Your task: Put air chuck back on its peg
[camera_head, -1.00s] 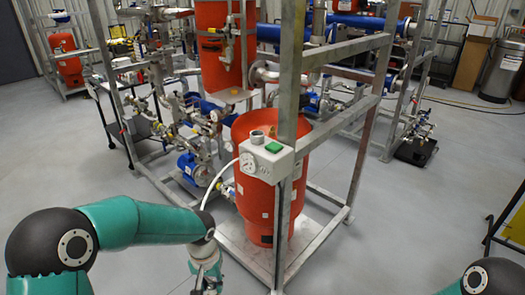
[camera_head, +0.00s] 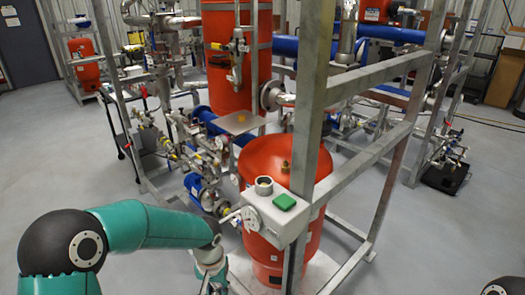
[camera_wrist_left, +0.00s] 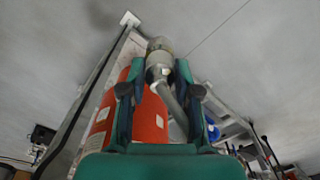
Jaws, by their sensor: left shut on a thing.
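My left gripper (camera_wrist_left: 160,92) has its two dark green fingers on either side of a grey metal piece (camera_wrist_left: 159,62), apparently the air chuck, and is shut on it. A bent grey tube (camera_wrist_left: 173,104) runs down from it between the fingers. In the head view my left wrist (camera_head: 209,256) is at the bottom, left of the red tank; its fingertips and the held piece are not clear there. A short white hose or stem (camera_head: 231,215) shows between the wrist and a grey box. I cannot make out the peg. My right gripper is out of view.
The red tank (camera_head: 270,160) stands behind. Valves and pipes crowd the left. Open floor (camera_head: 70,165) lies at far left.

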